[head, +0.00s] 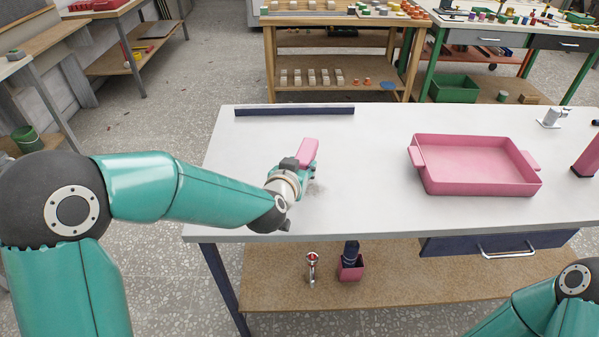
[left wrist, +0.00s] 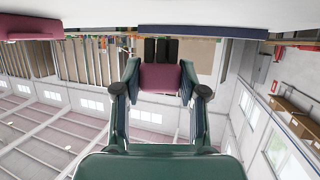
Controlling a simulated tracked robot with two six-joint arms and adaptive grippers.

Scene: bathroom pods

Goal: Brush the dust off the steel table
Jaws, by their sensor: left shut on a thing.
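The steel table (head: 365,205) has a pale, flat top in front of me. A small grey dust patch (head: 317,188) lies on it, just right of my left gripper. My left gripper (head: 296,166) is low over the left part of the table, shut on a pink brush (head: 308,152). In the left wrist view the pink brush (left wrist: 160,77) sits between the fingers, with dark parts beyond it towards the tabletop. Whether it touches the top I cannot tell. The gripper may hide some dust. My right gripper is out of view; only part of that arm shows at lower right.
A pink tray (head: 480,188) stands on the table's right half. A dark blue bar (head: 295,111) lies along the back edge. A white device (head: 550,119) and a pink object (head: 588,158) stand at far right. The table's middle is clear. A pink cup (head: 350,270) stands on the lower shelf.

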